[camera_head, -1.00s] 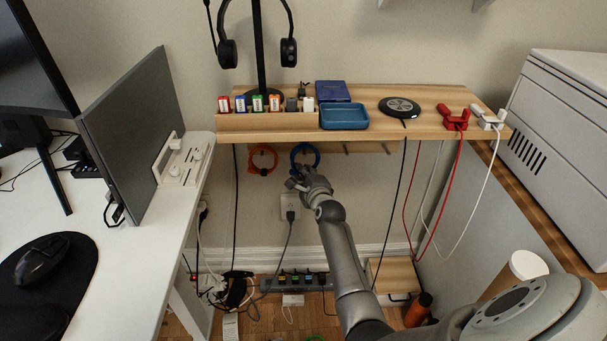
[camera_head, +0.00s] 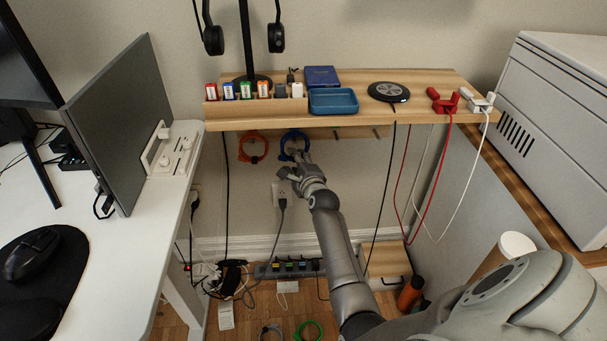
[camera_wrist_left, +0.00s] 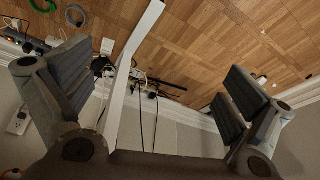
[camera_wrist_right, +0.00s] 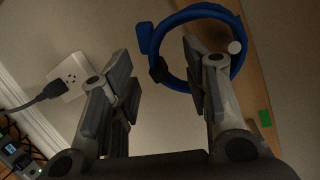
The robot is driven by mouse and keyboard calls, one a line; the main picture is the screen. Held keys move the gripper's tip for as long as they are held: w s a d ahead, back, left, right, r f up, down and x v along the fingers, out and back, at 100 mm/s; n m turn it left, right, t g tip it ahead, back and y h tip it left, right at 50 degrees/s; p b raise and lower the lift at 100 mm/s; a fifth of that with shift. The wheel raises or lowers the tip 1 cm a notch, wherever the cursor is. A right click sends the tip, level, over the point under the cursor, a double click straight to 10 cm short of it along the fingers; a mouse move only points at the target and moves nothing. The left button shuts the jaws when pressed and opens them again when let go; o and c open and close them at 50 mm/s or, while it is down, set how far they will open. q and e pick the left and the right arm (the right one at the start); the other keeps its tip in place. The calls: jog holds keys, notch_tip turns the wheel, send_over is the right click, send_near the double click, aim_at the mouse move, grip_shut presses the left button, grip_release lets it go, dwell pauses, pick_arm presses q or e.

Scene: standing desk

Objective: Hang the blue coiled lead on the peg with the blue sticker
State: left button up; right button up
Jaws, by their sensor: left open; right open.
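The blue coiled lead (camera_head: 284,142) hangs under the wooden shelf, and it fills the top of the right wrist view (camera_wrist_right: 184,18). A round pale peg end (camera_wrist_right: 234,47) shows inside its loop. My right gripper (camera_head: 293,168) is open just below and in front of the coil. In the right wrist view its fingers (camera_wrist_right: 160,72) straddle the coil's side with the black tie; contact cannot be told. A green sticker (camera_wrist_right: 264,118) is on the wood; I see no blue sticker. My left gripper (camera_wrist_left: 150,95) is open and empty, away from the coil.
An orange coil (camera_head: 253,158) hangs left of the blue one. Two bare pegs (camera_head: 335,133) (camera_head: 376,132) are to its right. Red (camera_head: 430,190) and white cables and a black cable hang further right. Green (camera_head: 309,331) and grey (camera_head: 270,332) coils lie on the floor.

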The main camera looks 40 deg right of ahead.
jog(key=v, duration=1)
jog(key=shift+s, duration=0.3)
pick_arm(q)
jog(key=shift+s+f, duration=0.1)
jog(key=shift+s, duration=0.05)
pick_arm(e)
jog(key=shift+a, duration=0.15)
